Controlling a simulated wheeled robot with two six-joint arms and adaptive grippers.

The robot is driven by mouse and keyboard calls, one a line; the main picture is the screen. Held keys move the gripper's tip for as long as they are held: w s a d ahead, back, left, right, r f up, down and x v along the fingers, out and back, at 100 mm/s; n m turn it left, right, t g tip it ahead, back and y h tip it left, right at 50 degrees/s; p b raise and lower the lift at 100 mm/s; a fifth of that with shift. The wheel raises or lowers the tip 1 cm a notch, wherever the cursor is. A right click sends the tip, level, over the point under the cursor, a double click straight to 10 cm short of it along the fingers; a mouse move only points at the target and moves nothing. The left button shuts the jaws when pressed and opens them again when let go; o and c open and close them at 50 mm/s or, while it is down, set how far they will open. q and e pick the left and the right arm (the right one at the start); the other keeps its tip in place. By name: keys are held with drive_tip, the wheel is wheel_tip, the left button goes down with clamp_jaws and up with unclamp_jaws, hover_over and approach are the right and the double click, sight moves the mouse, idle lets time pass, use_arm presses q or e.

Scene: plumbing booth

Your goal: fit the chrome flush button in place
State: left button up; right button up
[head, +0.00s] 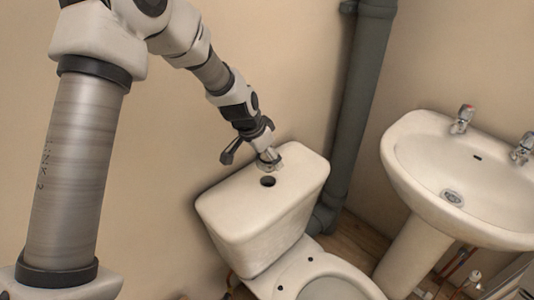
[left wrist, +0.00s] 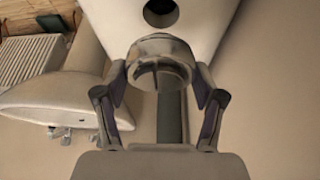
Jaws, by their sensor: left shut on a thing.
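The chrome flush button (left wrist: 160,62) is between the fingers of my left gripper (head: 266,155), which is shut on it. In the head view the button (head: 270,163) shows just below the fingertips, above the lid of the white cistern (head: 302,166). The round dark hole in the lid (head: 267,182) is empty and lies a little in front of and below the button. In the left wrist view the left gripper (left wrist: 160,85) holds the button by its sides, and the hole (left wrist: 160,12) shows beyond it at the top. My right gripper is not in view.
The toilet bowl (head: 335,284) stands in front of the cistern. A grey soil pipe (head: 362,95) runs down the wall to the right of it. A white basin (head: 425,150) with two taps stands further right. The wall behind the cistern is bare.

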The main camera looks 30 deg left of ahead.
use_arm(q)
drive_tip(key=shift+a+f+b, duration=0.1)
drive_tip(key=shift+f+b, duration=0.25)
drive_tip(key=shift+f, duration=0.45)
drive_tip(key=f+b, duration=0.4)
drive_tip(key=shift+d+f, duration=0.2)
drive_tip(key=shift+f, duration=0.2)
drive_tip(key=shift+f+b, duration=0.1)
drive_tip(key=shift+b, duration=0.3)
drive_tip(key=o, duration=1.4)
drive_tip(key=shift+s, duration=0.1)
drive_tip(key=v, duration=1.2)
